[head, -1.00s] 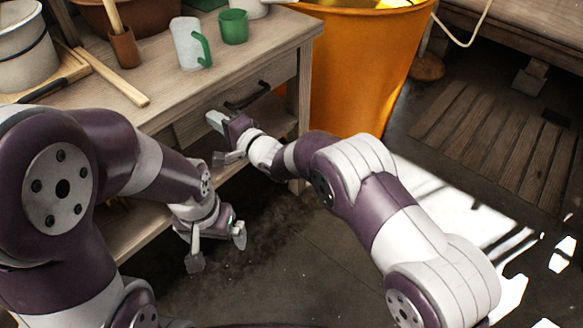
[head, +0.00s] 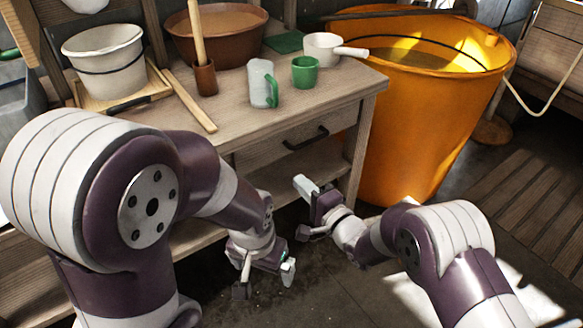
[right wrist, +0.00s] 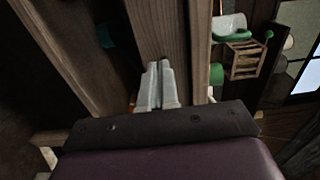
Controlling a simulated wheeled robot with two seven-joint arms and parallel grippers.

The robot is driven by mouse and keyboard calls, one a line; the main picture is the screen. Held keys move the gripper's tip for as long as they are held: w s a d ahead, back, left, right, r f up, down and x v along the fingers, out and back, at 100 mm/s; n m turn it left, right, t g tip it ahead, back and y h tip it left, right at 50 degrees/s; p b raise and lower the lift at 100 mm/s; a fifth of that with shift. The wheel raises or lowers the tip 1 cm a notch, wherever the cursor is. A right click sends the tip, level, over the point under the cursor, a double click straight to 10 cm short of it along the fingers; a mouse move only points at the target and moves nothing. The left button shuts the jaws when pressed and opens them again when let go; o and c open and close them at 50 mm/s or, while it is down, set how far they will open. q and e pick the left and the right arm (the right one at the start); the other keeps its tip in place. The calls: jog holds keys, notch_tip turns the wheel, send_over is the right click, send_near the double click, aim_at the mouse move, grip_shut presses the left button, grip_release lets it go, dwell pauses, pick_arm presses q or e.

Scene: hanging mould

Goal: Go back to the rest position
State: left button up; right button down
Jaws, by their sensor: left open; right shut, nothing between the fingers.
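My left gripper (head: 264,284) is the lower one in the head view. It hangs below the table front with its fingers apart and nothing between them. My right gripper (head: 308,188) is in front of the table, just below the drawer. Its pale fingers are shut together and empty, and they also show in the right wrist view (right wrist: 158,84). Both grippers are apart from the mugs and other items on the table.
The wooden table (head: 345,88) has a drawer with a black handle (head: 306,138). On it stand a clear mug with a green handle (head: 261,84), a green mug (head: 304,72), a white pan (head: 322,47), a brown basin (head: 243,45) and a white bucket (head: 104,62). A large orange tub (head: 415,135) stands right of it.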

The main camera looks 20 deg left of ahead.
jog(key=s+d+f+n+g+h, duration=0.3)
jog(key=d+f+n+h, duration=0.3)
jog(key=d+f+h, duration=0.35)
jog(key=s+d+r+n+g+h, duration=0.2)
jog(key=s+d+g+h, duration=0.15)
jog(key=s+d, duration=0.65)
jog(key=s+d+r+n+g+h, duration=0.15)
jog(key=s+d+g, duration=0.25)
jog(key=s+d, duration=0.6)
jog(key=w+d+r+m+p, duration=0.1)
jog(key=d+r+p, duration=0.1)
jog(key=r+p, duration=1.3)
jog(key=w+d+r+m+t+p, duration=0.1)
jog(key=d+r+p, duration=0.2)
jog(key=r+p, duration=1.2)
notch_tip(320, 180, up, 4)
jog(key=shift+d+r, duration=0.1)
jog(key=shift+d, duration=0.15)
